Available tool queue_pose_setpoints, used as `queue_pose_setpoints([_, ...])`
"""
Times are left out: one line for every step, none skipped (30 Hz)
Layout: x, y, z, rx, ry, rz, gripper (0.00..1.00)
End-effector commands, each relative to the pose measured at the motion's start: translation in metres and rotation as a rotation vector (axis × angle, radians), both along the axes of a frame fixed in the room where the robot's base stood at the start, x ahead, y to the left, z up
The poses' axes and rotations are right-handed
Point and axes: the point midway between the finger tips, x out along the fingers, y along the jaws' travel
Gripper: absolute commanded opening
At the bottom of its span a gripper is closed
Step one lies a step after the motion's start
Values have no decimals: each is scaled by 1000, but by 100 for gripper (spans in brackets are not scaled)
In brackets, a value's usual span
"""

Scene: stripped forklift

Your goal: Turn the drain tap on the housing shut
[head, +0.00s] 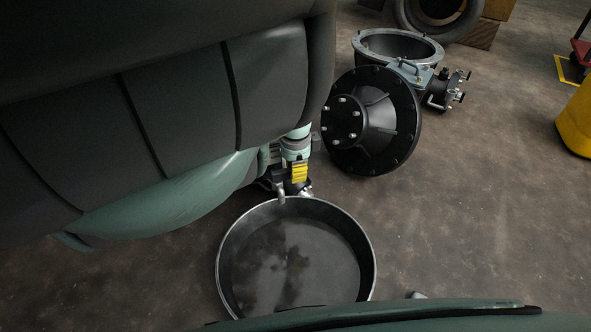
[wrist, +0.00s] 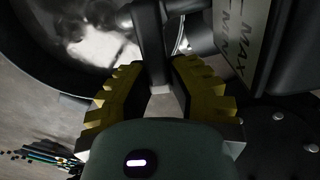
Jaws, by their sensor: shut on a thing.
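My gripper (wrist: 159,78) is shut on a dark grey bar (wrist: 152,42), which looks like the lever of the drain tap; its yellow ribbed fingers lie on both sides of it. In the head view my gripper (head: 299,172) is low beside the far rim of the round pan, and the lever is hidden there. A small grey metal piece (head: 282,193), probably the tap's spout, hangs at the pan's rim. The black bolted housing (head: 374,120) stands just right of my gripper. I cannot tell how far the tap is turned.
The round pan (head: 221,262) holds dark, shiny liquid. A plate marked MAX and MIN (wrist: 240,42) is close to my right finger in the wrist view. An open grey ring-shaped part (head: 440,50) lies behind the housing.

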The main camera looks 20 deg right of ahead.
Motion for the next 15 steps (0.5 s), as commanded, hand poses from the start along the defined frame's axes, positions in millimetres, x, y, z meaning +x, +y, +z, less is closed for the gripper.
queue_pose_setpoints([0,0,0,0,0,6,0])
queue_pose_setpoints([1,0,0,-1,0,13,0])
queue_pose_setpoints([1,-1,0,-1,0,27,0])
queue_pose_setpoints([2,-1,0,-2,0,40,0])
queue_pose_setpoints([2,-2,0,-2,0,56,0])
queue_pose_setpoints([3,-1,0,-2,1,78,0])
queue_pose_setpoints([4,-1,0,-1,2,94,0])
queue_pose_setpoints([4,-1,-1,-1,2,107,0])
queue_pose_setpoints([4,-1,-1,0,2,116,0])
queue_pose_setpoints([4,0,-2,0,2,120,0])
queue_pose_setpoints([5,0,-2,0,2,121,0])
queue_pose_setpoints([5,0,-2,0,2,121,0])
queue_pose_setpoints([5,0,-2,0,1,121,0])
queue_pose_setpoints([5,0,-2,0,1,121,0])
queue_pose_setpoints([5,0,-2,0,1,121,0])
